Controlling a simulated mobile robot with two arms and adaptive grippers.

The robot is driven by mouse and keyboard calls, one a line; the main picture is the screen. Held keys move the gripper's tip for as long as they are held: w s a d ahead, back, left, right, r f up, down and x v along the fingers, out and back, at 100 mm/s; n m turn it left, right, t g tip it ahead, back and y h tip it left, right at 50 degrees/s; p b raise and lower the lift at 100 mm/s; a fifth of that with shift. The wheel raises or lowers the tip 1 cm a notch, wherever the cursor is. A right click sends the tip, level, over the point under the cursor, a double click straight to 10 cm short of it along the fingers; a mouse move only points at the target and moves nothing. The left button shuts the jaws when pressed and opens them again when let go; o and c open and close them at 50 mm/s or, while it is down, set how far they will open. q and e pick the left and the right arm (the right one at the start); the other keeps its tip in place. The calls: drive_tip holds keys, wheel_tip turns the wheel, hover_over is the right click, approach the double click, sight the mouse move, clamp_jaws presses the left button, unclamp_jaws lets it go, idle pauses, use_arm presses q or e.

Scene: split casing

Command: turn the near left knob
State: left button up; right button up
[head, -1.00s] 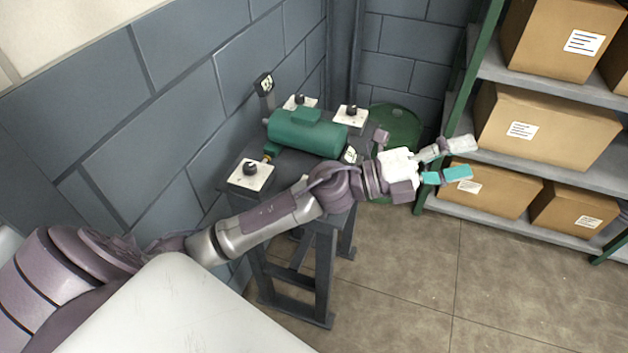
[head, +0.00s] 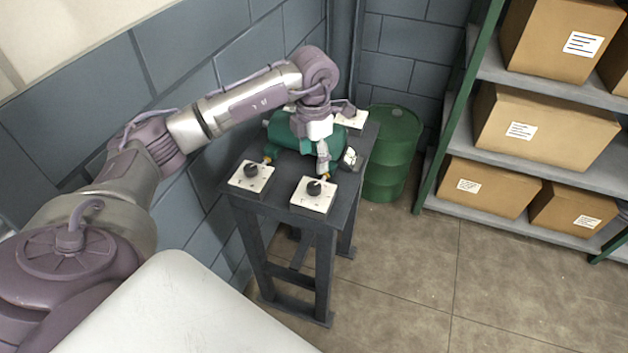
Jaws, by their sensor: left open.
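The near left knob (head: 252,170) is a black knob on a white square plate at the left front corner of the dark stand. It is uncovered. My left gripper (head: 321,162) is open and points down over the stand, in front of the green casing (head: 290,135) and just behind the near right knob (head: 314,187). It is to the right of the near left knob and apart from it. One pale finger shows; the other is hard to make out against the casing. My right gripper is not in view.
The far right knob (head: 348,112) sits on a white plate at the back; the far left one is mostly hidden by my arm. A green drum (head: 392,155) stands behind the stand (head: 345,205). Boxed shelves (head: 540,160) are on the right; a block wall is at left.

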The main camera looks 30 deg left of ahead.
sight(314, 185)
use_arm(q)
wheel_tip(314, 185, down, 10)
drive_tip(key=shift+r+p, duration=0.15)
drive_tip(key=shift+p, duration=0.9)
drive_tip(key=shift+c, duration=0.2)
drive_tip(key=c, duration=1.1)
